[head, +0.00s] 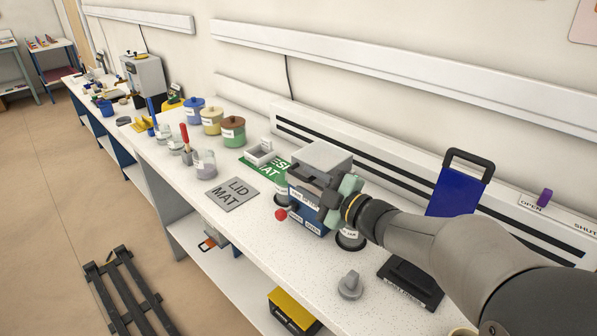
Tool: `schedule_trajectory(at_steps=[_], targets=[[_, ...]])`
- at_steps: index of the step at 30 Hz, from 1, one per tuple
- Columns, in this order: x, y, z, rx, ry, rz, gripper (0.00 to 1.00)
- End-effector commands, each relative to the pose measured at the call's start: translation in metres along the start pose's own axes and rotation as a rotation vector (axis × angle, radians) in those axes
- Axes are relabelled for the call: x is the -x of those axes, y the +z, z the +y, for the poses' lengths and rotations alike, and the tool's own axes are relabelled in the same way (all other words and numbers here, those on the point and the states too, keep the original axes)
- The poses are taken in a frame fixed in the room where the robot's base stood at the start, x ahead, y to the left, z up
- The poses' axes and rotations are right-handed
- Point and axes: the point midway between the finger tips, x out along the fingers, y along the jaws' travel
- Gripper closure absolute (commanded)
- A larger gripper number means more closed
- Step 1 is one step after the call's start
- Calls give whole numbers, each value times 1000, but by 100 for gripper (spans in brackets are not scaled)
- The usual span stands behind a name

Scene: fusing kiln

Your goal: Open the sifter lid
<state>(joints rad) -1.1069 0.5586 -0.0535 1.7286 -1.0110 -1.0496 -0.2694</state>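The sifter (305,216) appears to be the blue, labelled box near the middle of the bench in the head view. A light grey lid-like top (323,157) is above it; I cannot tell whether it is shut or raised. My gripper (326,198) is right at the sifter's right side and front, and overlaps it in the picture. Its fingertips are small and partly hidden against the box, so I cannot tell whether they are open or touch the lid. A red knob (281,214) shows at the sifter's lower left.
A grey lid mat (233,194) lies clear to the left. A green mat (250,161) with a white tray (266,152) lies behind it. Several lidded jars stand farther left.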

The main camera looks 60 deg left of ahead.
Motion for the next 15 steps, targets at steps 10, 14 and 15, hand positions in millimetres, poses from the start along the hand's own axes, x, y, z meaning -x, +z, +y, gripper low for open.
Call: schedule_trajectory(at_steps=[10, 14, 15], targets=[[-36, 0, 0, 0, 0, 1, 67], [-38, 0, 0, 0, 0, 0, 67], [-38, 0, 0, 0, 0, 0, 67]])
